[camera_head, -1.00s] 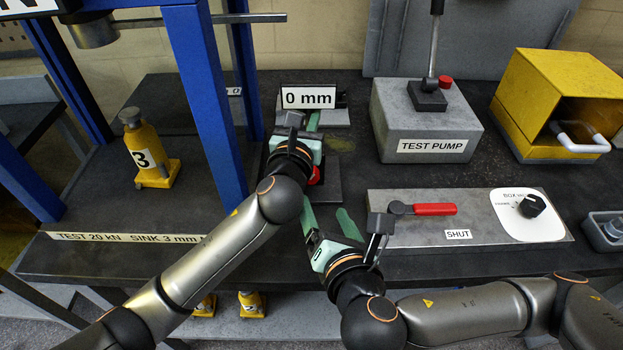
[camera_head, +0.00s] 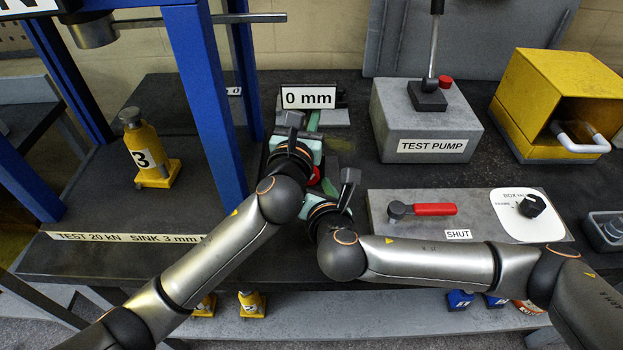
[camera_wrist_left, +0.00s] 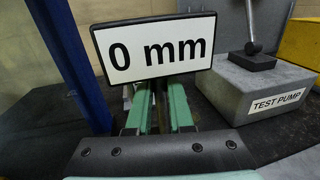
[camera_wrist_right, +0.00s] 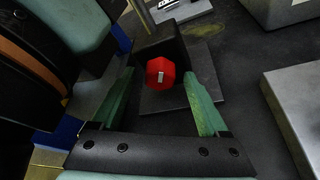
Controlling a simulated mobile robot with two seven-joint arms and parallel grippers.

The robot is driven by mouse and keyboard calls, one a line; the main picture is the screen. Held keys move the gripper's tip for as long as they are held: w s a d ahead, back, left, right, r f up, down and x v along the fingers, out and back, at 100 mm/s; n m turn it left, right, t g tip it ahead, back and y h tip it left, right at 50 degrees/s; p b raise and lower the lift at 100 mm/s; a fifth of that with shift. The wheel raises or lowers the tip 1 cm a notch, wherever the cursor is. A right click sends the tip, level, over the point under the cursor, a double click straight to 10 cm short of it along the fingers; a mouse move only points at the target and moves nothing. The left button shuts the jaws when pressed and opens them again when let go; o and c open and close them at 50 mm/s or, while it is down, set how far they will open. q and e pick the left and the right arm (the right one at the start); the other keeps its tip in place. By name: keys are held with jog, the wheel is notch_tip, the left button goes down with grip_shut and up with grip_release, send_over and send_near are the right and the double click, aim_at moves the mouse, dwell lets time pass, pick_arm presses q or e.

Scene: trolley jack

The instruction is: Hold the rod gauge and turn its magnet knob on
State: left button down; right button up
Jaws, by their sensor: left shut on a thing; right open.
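The rod gauge has a white "0 mm" display (camera_head: 309,97), which also shows in the left wrist view (camera_wrist_left: 155,47). My left gripper (camera_head: 314,122) is shut on part of the gauge just below the display; the grip itself is mostly hidden. The red magnet knob (camera_wrist_right: 160,73), with a pale mark running roughly up and down, sits on a dark block in the right wrist view. In the head view only a bit of the knob (camera_head: 314,175) shows between my wrists. My right gripper (camera_wrist_right: 158,88) is open, its green fingers on either side of the knob; contact is not visible.
A grey panel with a red-handled lever (camera_head: 430,209) marked SHUT lies close to the right of my right gripper. The test pump (camera_head: 425,120) stands behind it. A blue press post (camera_head: 208,110) and a yellow jack (camera_head: 150,155) are at left.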

grip_shut()
dwell(0.5)
jog(key=m+y, duration=0.1)
jog(key=m, duration=0.1)
jog(key=m+t+y, duration=0.1)
jog(key=m, duration=0.1)
jog(key=shift+d+f, duration=0.15)
jog(key=shift+f, duration=0.05)
jog(key=m+t+y, duration=0.1)
jog(key=m, duration=0.4)
jog(key=shift+t+y, duration=0.4)
jog(key=shift+f+m, duration=0.1)
jog(key=shift+m, duration=0.3)
